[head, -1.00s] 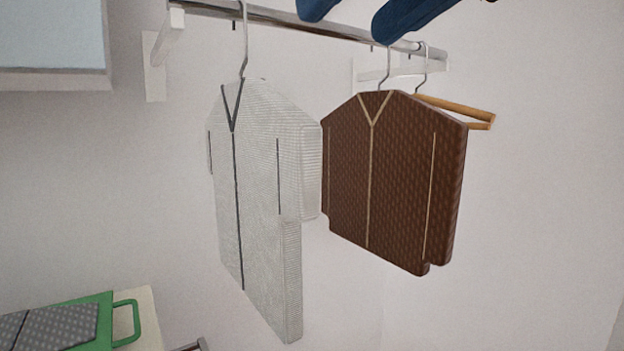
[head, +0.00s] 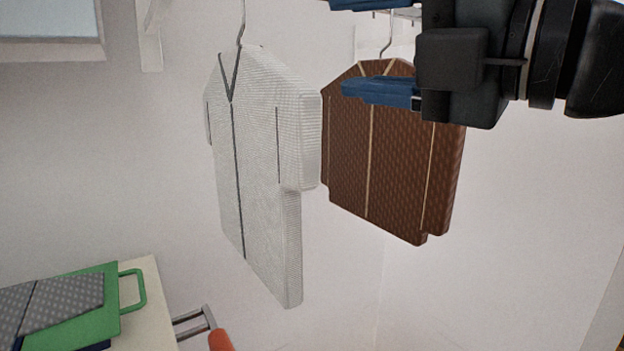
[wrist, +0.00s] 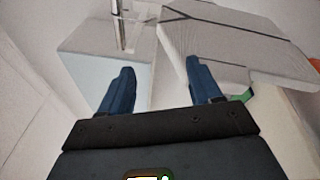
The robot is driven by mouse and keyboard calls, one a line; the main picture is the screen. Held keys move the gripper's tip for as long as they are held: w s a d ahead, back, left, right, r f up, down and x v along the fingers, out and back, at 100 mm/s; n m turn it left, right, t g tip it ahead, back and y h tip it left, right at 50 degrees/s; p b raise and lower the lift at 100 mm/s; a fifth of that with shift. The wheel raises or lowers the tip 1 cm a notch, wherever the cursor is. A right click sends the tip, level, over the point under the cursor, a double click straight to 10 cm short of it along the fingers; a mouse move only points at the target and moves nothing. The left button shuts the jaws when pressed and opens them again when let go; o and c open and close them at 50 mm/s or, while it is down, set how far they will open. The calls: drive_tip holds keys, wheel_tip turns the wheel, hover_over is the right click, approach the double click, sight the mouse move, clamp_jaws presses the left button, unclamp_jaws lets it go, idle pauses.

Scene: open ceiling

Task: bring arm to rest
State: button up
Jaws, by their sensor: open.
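My gripper (head: 368,48) is at the upper right of the head view, its two blue fingers spread apart and pointing left, with nothing between them. It passes in front of the upper part of a brown patterned garment (head: 350,175), which hangs from a hanger. A light grey garment (head: 262,185) hangs to the left, apart from the fingers in that view. In the wrist view my gripper (wrist: 160,85) shows both blue fingers apart and empty. The light grey garment (wrist: 240,50) lies beyond the right finger there.
A green board with a handle (head: 90,310) and a folded grey patterned cloth (head: 60,300) on it rest on a pale surface (head: 150,300) at lower left. A metal rail and an orange-red object (head: 221,340) are beside it. A wall cabinet (head: 50,30) is at upper left.

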drive_tip(key=s+d+f+m+t+h, duration=0.2)
drive_tip(key=d+f+m+h, duration=0.1)
drive_tip(key=f+m, duration=0.6)
drive_tip(key=s+d+f+m+t+h+p, duration=0.15)
drive_tip(key=d+f+m+h, duration=0.25)
drive_tip(key=f+m, duration=0.5)
drive_tip(key=s+d+f+m+t+h, duration=0.25)
drive_tip(key=f+m, duration=0.45)
drive_tip(key=f, duration=0.4)
drive_tip(key=s+d+f+m+g+h, duration=0.1)
drive_tip(key=s+d+f+m+h, duration=0.1)
drive_tip(key=s+f, duration=0.35)
drive_tip(key=s+d+f+m+g+h, duration=0.1)
drive_tip(key=s+d+f+m+h, duration=0.2)
drive_tip(key=s, duration=0.4)
drive_tip(key=s+d+f+m+g, duration=0.1)
drive_tip(key=s+d+f, duration=0.1)
drive_tip(key=s, duration=1.3)
drive_tip(key=shift+s+d+f+g+y, duration=0.2)
drive_tip(key=shift+s+f+g+y, duration=0.15)
drive_tip(key=shift+s+g+y, duration=0.1)
